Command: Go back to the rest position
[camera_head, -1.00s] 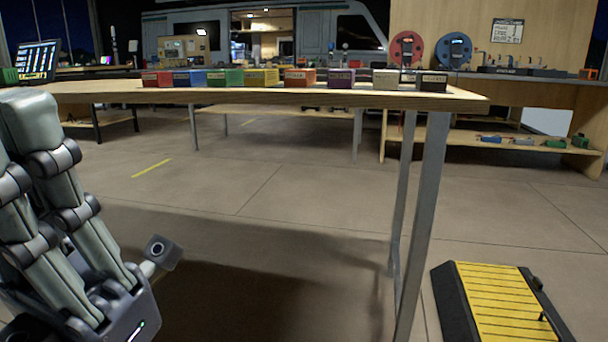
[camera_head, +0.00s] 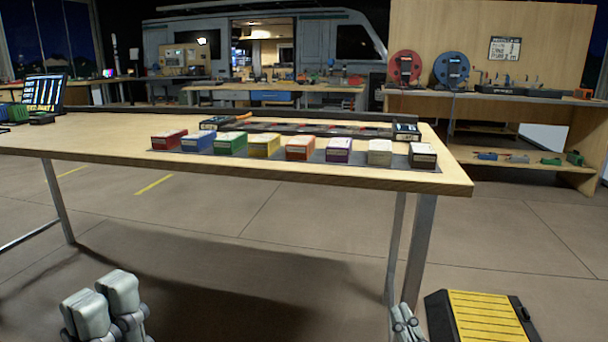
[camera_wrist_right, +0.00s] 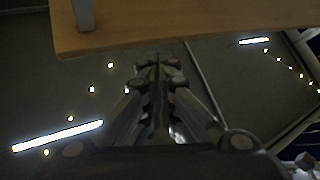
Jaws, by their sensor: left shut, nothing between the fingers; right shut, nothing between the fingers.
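My left gripper (camera_head: 103,300) shows at the lower left of the head view, its grey fingers pointing up in front of the table. It is shut and empty. Only the tips of my right gripper (camera_head: 404,322) show at the bottom edge, beside the table's right leg. In the right wrist view its dark fingers (camera_wrist_right: 157,72) are shut together with nothing between them, below the table edge in the picture.
The wooden table (camera_head: 100,136) stands ahead, with a row of coloured boxes (camera_head: 264,144) on a dark mat. A monitor (camera_head: 44,93) stands at its left. A yellow-topped step (camera_head: 485,316) lies on the floor at the right. Open floor (camera_head: 230,220) surrounds the table legs.

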